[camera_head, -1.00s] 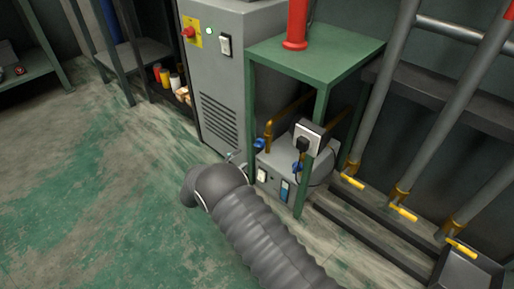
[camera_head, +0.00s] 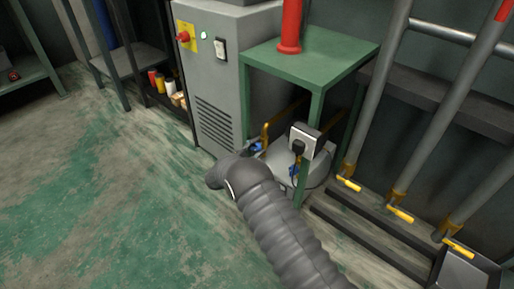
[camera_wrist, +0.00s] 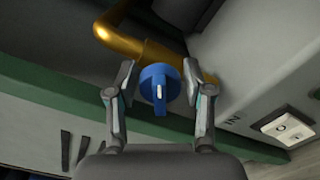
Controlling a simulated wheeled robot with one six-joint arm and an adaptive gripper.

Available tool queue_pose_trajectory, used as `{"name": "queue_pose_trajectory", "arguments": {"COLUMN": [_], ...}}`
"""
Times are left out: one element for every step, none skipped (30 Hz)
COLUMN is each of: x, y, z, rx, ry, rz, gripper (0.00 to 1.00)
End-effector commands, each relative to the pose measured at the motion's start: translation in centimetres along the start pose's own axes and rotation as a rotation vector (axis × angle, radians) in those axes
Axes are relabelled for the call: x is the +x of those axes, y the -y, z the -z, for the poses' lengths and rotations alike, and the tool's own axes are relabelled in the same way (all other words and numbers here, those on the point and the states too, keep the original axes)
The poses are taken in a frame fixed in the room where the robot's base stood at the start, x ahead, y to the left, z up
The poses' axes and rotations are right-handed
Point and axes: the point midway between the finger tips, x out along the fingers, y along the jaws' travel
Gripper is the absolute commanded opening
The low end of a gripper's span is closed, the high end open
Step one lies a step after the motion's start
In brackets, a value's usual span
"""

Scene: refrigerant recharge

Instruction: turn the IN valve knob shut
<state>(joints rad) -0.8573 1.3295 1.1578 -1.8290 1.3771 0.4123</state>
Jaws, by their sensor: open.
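The blue IN valve knob (camera_wrist: 159,88) shows in the wrist view, with a white mark on its handle bar, which points down in the picture. It sits on a brass pipe (camera_wrist: 122,40). My gripper (camera_wrist: 160,85) is open, with one finger on each side of the knob; a small gap seems to show on both sides. The letters "IN" are printed on the grey machine right of the knob. In the head view the blue knob (camera_head: 256,147) shows just above my dark arm, which hides my fingers there.
A green table (camera_head: 312,62) with a red cylinder (camera_head: 291,25) stands over the machine, its leg close by. A socket with a black plug (camera_head: 299,147) and a second blue knob are to the right.

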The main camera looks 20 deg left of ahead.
Motion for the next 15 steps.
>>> {"name": "queue_pose_trajectory", "arguments": {"x": [0.01, 0.00, 0.00, 0.00, -0.01, -0.01, -0.01, -0.01, -0.01, -0.01, -0.01, -0.01, -0.02, -0.02, -0.02], "y": [0.00, 0.00, 0.00, 0.01, 0.01, 0.00, 0.01, 0.01, 0.01, 0.01, 0.01, 0.02, 0.04, 0.09, 0.15], "z": [0.00, 0.00, 0.00, 0.00, 0.00, 0.00, 0.00, 0.00, 0.00, -0.01, -0.01, 0.00, 0.01, 0.04, 0.09], "rx": [0.000, 0.000, 0.000, 0.000, 0.000, 0.000, 0.000, 0.000, 0.000, 0.000, 0.000, -0.001, -0.003, -0.009, -0.024], "ry": [0.000, 0.000, 0.000, 0.000, 0.000, 0.000, 0.000, 0.000, 0.000, 0.000, 0.000, 0.000, 0.000, 0.000, 0.000], "rz": [0.000, 0.000, 0.000, 0.000, 0.000, 0.000, 0.000, 0.000, 0.000, 0.000, 0.000, 0.000, 0.000, 0.000, 0.000], "gripper": [0.52, 0.52, 0.52, 0.52, 0.49, 0.39, 0.32, 0.24, 0.14, 0.08, 0.08, 0.08, 0.08, 0.08, 0.08]}}
